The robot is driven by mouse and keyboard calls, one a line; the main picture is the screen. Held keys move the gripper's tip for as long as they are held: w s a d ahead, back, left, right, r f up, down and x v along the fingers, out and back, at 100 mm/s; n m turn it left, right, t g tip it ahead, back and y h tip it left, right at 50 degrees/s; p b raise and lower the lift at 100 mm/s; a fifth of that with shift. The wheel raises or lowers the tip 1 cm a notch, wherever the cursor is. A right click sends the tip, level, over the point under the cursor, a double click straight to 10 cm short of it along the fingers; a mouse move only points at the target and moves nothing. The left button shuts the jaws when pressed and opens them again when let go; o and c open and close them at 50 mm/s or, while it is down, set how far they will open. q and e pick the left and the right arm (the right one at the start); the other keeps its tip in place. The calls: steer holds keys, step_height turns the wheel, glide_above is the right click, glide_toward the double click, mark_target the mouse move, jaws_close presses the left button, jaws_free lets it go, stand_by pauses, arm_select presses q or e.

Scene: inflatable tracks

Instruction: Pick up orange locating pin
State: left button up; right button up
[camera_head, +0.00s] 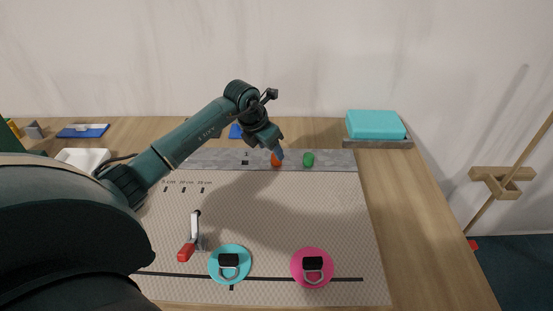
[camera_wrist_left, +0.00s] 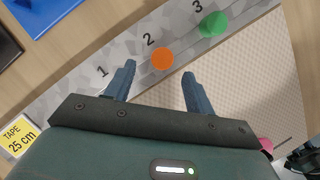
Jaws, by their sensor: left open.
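The orange locating pin (camera_head: 276,160) stands on the grey strip at the back of the mat in the head view, partly hidden by my left gripper. In the left wrist view the orange pin (camera_wrist_left: 162,59) shows as a round top beside the number 2, ahead of and between the fingertips. My left gripper (camera_wrist_left: 158,80) is open and empty, with its two blue fingers apart. In the head view the left gripper (camera_head: 277,152) hangs over the strip at the pin.
A green pin (camera_head: 308,159) stands right of the orange one, by number 3. A teal box (camera_head: 375,125) sits at the back right. A red-handled clamp (camera_head: 188,248), a cyan disc (camera_head: 230,278) and a pink disc (camera_head: 298,275) lie nearer.

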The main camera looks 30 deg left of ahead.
mark_target(277, 163)
arm_select(q)
steer(key=x, duration=0.4)
steer(key=shift+w+d+p, duration=0.15)
steer(key=shift+w+p, duration=0.1)
steer(key=shift+p, duration=0.05)
steer(key=shift+c, duration=0.3)
steer(key=c, duration=1)
